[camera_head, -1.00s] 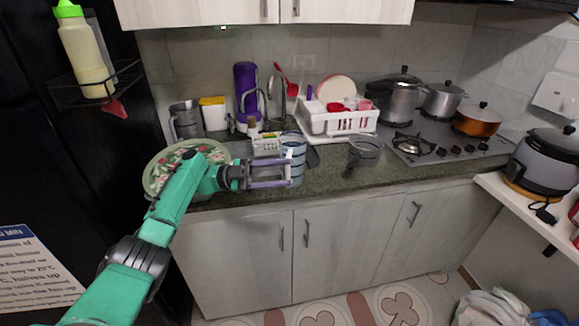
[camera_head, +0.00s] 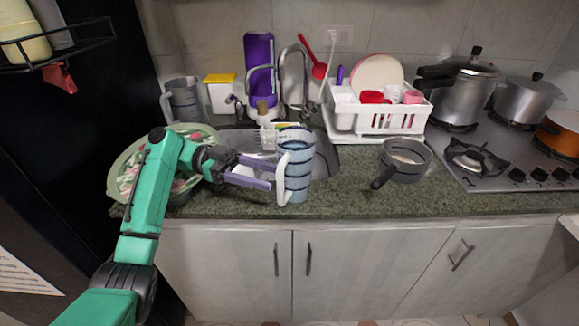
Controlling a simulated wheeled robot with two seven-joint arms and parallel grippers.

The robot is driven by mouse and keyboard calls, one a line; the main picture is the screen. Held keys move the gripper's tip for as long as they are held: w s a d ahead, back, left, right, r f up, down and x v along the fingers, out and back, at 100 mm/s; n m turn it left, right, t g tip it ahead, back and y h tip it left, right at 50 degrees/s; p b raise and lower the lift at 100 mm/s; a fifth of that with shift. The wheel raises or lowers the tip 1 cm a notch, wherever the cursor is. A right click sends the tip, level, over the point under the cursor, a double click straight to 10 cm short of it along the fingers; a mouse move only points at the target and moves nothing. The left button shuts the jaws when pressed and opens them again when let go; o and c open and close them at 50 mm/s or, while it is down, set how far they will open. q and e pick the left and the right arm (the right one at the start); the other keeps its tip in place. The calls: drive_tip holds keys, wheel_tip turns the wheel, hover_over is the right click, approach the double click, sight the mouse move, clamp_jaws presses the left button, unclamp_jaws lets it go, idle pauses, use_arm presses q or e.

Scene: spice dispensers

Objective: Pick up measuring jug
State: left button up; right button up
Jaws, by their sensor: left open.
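A tall light-blue jug (camera_head: 296,160) with dark bands and a white handle stands upright near the front of the counter, by the sink. It looks like the measuring jug. Its handle is on its left side, towards my gripper. My left gripper (camera_head: 270,176) is open and empty, with its fingers pointing right at the jug. The fingertips are just left of the handle; I cannot tell whether they touch it. A grey see-through jug (camera_head: 186,100) stands at the back left. My right gripper is not in view.
A grey saucepan (camera_head: 405,160) stands to the right of the jug. A white dish rack (camera_head: 380,120) and the sink tap (camera_head: 282,75) are behind. The stove (camera_head: 500,160) is at the right.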

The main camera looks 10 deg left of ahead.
sight(279, 176)
use_arm(q)
drive_tip(key=d+p, duration=0.1)
drive_tip(key=d+r+p, duration=0.1)
drive_tip(key=s+d+p, duration=0.1)
drive_tip(key=shift+d+r, duration=0.2)
drive_tip(key=shift+d, duration=0.2)
drive_tip(key=d, duration=0.1)
drive_tip(key=d+p, duration=0.1)
drive_tip(key=shift+d+f, duration=0.2)
drive_tip(key=shift+d, duration=0.2)
drive_tip(key=shift+w+d+f, duration=0.1)
drive_tip(key=shift+d+f, duration=0.05)
drive_tip(key=shift+f, duration=0.05)
drive_tip(key=shift+c, duration=0.9)
clamp_jaws()
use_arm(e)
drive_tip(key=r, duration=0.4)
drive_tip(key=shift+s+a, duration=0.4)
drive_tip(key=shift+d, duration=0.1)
use_arm(q)
drive_tip(key=shift+r, duration=0.15)
